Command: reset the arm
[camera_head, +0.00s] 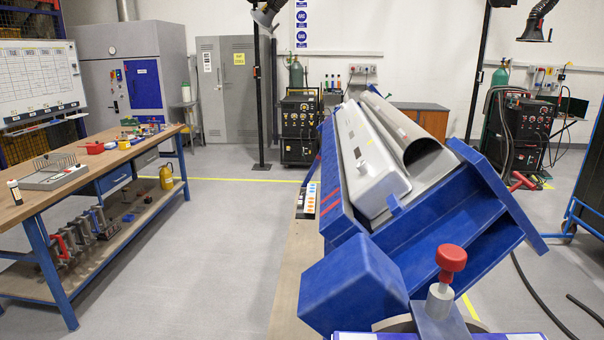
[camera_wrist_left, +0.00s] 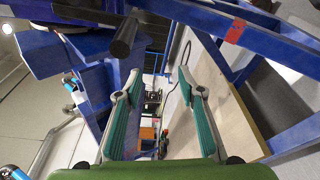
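The blue rotary jig (camera_head: 455,215) stands tilted at the right of the head view. It carries a white box-shaped part (camera_head: 368,160) and a grey tube (camera_head: 410,140) side by side. A red knob (camera_head: 451,258) on a pale stem stands at its near end. In the left wrist view, my left gripper (camera_wrist_left: 159,88) has its two teal fingers spread, with nothing between them. Blue frame parts (camera_wrist_left: 75,55) and a black cylindrical handle (camera_wrist_left: 124,38) show beyond and above the left finger. My right gripper is in neither view.
A workbench (camera_head: 95,165) with tools on it stands at the left. Grey floor (camera_head: 235,220) lies clear between it and the jig. A wooden board (camera_wrist_left: 245,115) within a blue frame is right of the fingers. Welding machines (camera_head: 299,130) stand at the back.

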